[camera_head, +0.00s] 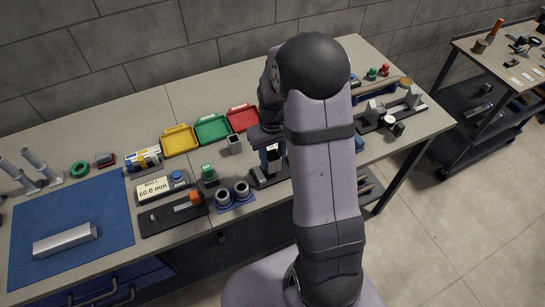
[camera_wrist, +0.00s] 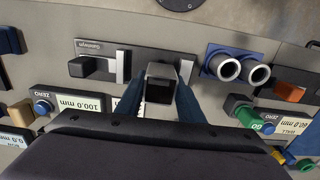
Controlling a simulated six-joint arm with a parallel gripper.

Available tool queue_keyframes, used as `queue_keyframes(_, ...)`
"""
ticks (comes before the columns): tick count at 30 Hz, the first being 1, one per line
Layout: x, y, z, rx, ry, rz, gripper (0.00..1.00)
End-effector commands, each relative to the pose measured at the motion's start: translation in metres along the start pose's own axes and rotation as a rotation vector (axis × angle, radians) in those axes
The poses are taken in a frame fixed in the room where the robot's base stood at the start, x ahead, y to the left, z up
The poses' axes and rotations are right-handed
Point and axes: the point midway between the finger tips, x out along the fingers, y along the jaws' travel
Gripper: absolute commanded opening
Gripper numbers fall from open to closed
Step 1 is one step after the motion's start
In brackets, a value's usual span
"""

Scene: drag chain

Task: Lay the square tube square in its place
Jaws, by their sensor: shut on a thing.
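The square tube (camera_wrist: 160,72) is grey with a dark hollow end, seen nearly end-on in the wrist view. My gripper (camera_wrist: 161,92) has blue fingers on both sides of it and is shut on it. In the head view my gripper (camera_head: 270,153) is over the middle of the bench, partly hidden by my arm. A dark fixture plate (camera_wrist: 145,57) with a black block and a metal upright lies just beyond the tube in the wrist view. I cannot tell whether the tube touches this plate. The plate also shows under my gripper in the head view (camera_head: 257,181).
Two grey rings (camera_head: 236,193) stand beside the fixture. Yellow, green and red trays (camera_head: 212,128) stand behind. A gauge display (camera_head: 153,188) and a plate with an orange part (camera_head: 192,201) lie left. A silver bar (camera_head: 65,240) lies on the blue mat (camera_head: 105,265), which has free room.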

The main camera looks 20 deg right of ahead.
Motion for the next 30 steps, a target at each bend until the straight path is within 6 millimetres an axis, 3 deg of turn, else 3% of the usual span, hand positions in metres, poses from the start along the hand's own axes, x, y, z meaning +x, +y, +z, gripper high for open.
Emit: queue_keyframes(30, 0.013, 0.0, 0.0, 0.0, 0.001, 0.0, 0.06)
